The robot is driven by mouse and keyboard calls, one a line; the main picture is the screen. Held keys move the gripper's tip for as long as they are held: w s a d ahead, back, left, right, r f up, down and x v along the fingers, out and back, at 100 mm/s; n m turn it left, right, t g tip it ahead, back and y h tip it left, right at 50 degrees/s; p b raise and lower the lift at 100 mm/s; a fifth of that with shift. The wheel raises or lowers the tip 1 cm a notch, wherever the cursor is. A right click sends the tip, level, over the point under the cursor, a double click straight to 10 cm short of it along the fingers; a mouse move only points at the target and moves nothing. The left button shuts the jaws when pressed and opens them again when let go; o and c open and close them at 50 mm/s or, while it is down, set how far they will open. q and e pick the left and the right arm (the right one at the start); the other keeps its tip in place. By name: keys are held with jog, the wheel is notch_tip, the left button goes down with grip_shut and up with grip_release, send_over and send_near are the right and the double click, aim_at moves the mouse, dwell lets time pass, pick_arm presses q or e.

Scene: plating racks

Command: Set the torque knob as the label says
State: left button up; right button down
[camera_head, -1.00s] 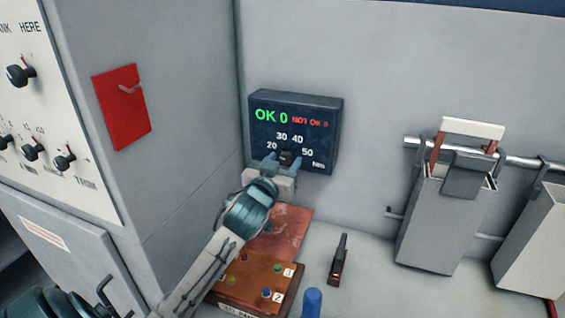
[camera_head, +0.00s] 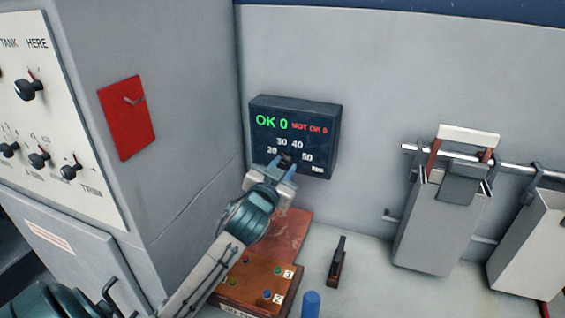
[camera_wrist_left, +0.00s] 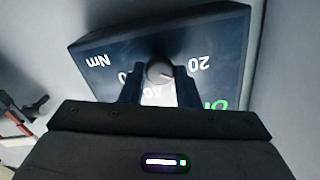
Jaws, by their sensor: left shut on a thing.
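The dark torque controller box (camera_head: 323,127) is on the back wall. It reads a green OK 0 and a red NOT OK 0, above the scale figures 20, 30, 40, 50 and Nm. Its small round torque knob (camera_head: 286,158) sits among the figures. My left gripper (camera_head: 282,167) is shut on the knob, a finger on each side. In the left wrist view the scale is upside down, and the knob (camera_wrist_left: 159,71) has a pale pointer mark towards the 20 side. My fingers hide part of the scale. A white label (camera_head: 236,309) on the brown block is cut off and unreadable.
The brown block (camera_head: 225,294) with coloured, numbered buttons stands below the box. A dark upright tool (camera_head: 337,262) and a blue cylinder (camera_head: 311,303) are right of it. Grey bins (camera_head: 425,235) hang from a rail. A cabinet with knobs and a red tag (camera_head: 127,118) stands left.

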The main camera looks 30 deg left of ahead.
pick_arm(q)
jog(key=m+p, duration=0.2)
jog(key=m, duration=0.1)
jog(key=shift+r, duration=0.15)
jog(key=shift+m+p, duration=1)
jog(key=shift+m, duration=0.6)
jog(key=o, duration=1)
jog(key=shift+c, duration=0.2)
